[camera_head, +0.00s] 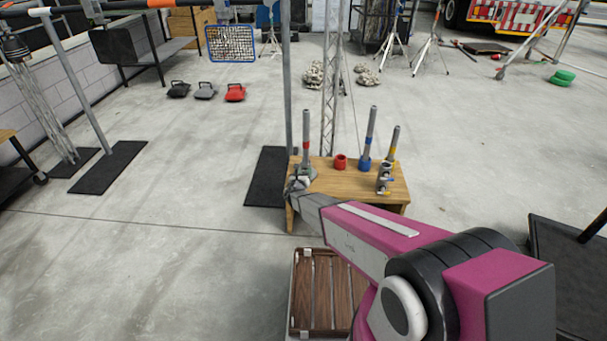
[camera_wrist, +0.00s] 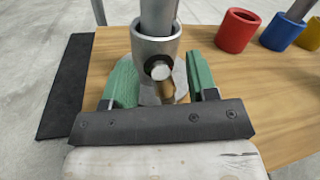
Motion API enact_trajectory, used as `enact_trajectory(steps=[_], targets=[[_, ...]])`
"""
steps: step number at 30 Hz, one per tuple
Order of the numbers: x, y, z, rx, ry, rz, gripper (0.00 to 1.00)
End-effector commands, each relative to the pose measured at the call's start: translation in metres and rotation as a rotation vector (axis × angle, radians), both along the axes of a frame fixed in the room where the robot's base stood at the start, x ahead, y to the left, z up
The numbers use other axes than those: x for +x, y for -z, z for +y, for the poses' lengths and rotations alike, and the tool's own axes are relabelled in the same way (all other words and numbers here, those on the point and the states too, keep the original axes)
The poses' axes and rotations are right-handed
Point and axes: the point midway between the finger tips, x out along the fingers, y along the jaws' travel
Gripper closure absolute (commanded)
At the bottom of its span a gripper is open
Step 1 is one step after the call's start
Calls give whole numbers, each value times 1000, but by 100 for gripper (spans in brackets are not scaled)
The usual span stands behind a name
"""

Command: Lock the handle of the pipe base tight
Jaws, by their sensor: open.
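The pipe base is a silver metal collar (camera_wrist: 156,48) with a grey pipe (camera_wrist: 159,14) standing upright in it, at the left end of a wooden table. In the head view the same pipe (camera_head: 306,128) has a red band. The handle (camera_wrist: 163,76) sticks out of the collar towards the wrist camera, with a round metal end and a brass-coloured part below. My gripper (camera_wrist: 160,84) is open. Its green fingers stand on either side of the handle, with gaps visible. In the head view my arm partly hides the base.
A slatted wooden cart (camera_head: 313,290) stands in front.

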Motion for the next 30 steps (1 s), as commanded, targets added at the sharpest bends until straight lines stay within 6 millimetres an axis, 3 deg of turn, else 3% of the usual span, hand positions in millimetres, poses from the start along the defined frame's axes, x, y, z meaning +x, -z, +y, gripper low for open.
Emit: enact_trajectory(steps=[4, 7, 9, 20, 30], targets=[[0, 0, 0, 0, 0, 0, 47], [0, 0, 0, 0, 0, 0, 80], [0, 0, 0, 0, 0, 0, 96], [-1, -1, -1, 44, 1, -2, 96], [-1, -3, -5, 271, 2, -11, 96]])
